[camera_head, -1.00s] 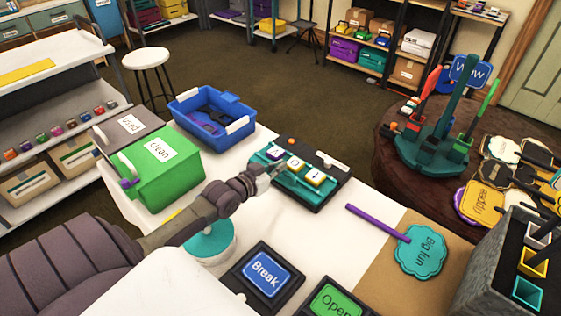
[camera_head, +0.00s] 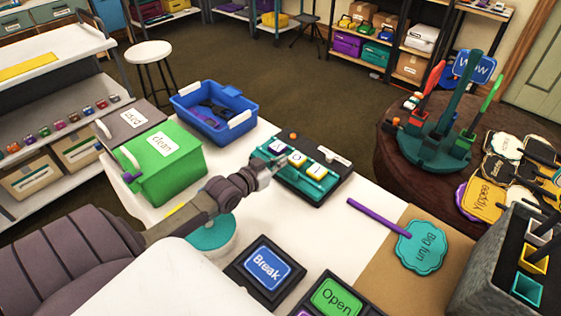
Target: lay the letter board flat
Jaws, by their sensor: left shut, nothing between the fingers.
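The letter board (camera_head: 289,184) is a dark board with a teal face and several lettered tiles, on the far part of the white table. It looks low and close to the table, but I cannot tell whether it lies fully flat. My left gripper (camera_head: 272,166) is shut and empty at the board's left side, over its near-left edge. I cannot tell whether it touches the board. The gripper partly hides that edge. My right gripper is not in view.
A green "Clean" bin (camera_head: 172,170) and a blue tub (camera_head: 212,108) stand at the left. A "Break" sign (camera_head: 265,268), an "Open" sign (camera_head: 337,298) and a teal "Big fun" sign (camera_head: 420,248) lie nearer me. Bare white table (camera_head: 310,225) separates them from the board.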

